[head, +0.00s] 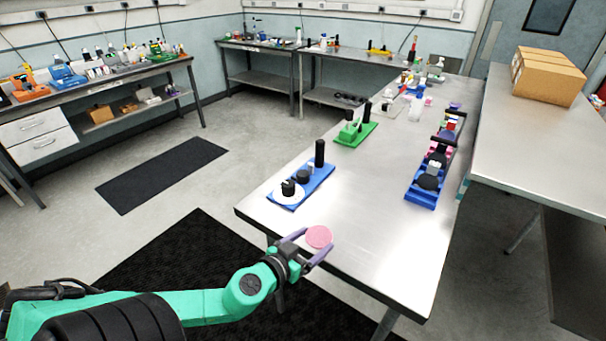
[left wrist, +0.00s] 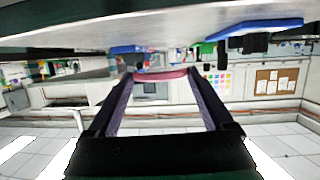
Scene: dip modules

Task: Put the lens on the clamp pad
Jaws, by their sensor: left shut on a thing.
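The lens (head: 319,236) is a flat pink disc. My left gripper (head: 311,243) holds it between its two purple fingers, at the near edge of the steel table. In the left wrist view the lens (left wrist: 160,74) shows edge-on as a pink strip between the fingertips. A blue module (head: 318,184) carries a white disc with a black knob (head: 289,190), a short black cylinder and a tall black post. It stands beyond and left of the lens, apart from it. I cannot tell which part is the clamp pad. My right gripper is not in view.
A green module (head: 355,133) with black posts stands farther back. A blue tray (head: 421,199) with several dark and coloured parts lies along the right edge of the steel table (head: 375,240). The near middle of the table is clear. Cardboard boxes (head: 548,76) stand on the side table.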

